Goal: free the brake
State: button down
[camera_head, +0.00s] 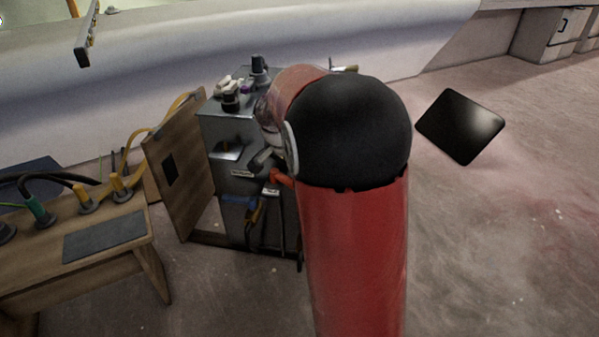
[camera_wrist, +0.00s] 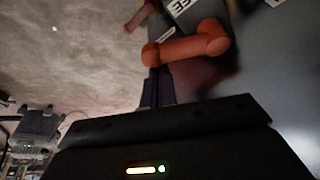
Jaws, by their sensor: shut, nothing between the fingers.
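The orange lever (camera_wrist: 190,45), likely the brake handle, lies across the upper middle of the wrist view. It has rounded ends and sits by a grey face. A white label (camera_wrist: 180,5) above it shows letters ending in "EE". In the head view a bit of the orange lever (camera_head: 282,178) shows on the front of the grey machine (camera_head: 233,130), beside my red arm. My gripper (camera_wrist: 157,78) is shut and empty, its fingertips close below the lever's left end. I cannot tell whether they touch it. My arm hides much of the machine in the head view.
A wooden bench (camera_head: 140,235) with plugged cables stands at left. An upright wooden board (camera_head: 180,165) stands close to the machine's left side. The white hull (camera_head: 160,85) runs behind. Floor (camera_head: 500,240) at right is open, with grey cabinets (camera_head: 548,35) far back.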

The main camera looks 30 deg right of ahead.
aim_at(272, 182)
jog(key=m, duration=0.1)
jog(key=a+m+g, duration=0.1)
jog(key=shift+s+a+m, duration=0.25)
jog(key=shift+s+m, duration=0.15)
jog(key=a+m+g+p, duration=0.1)
jog(key=m, duration=0.1)
jog(key=a+m+g+p, duration=0.1)
jog(key=a+m, duration=0.1)
jog(key=m, duration=0.1)
jog(key=a+m+p, duration=0.1)
jog(key=a+m, duration=0.1)
jog(key=m, duration=0.1)
jog(key=shift+a+g, duration=0.1)
jog(key=shift+g, duration=0.3)
jog(key=shift+a, duration=0.15)
jog(key=shift+w, duration=0.1)
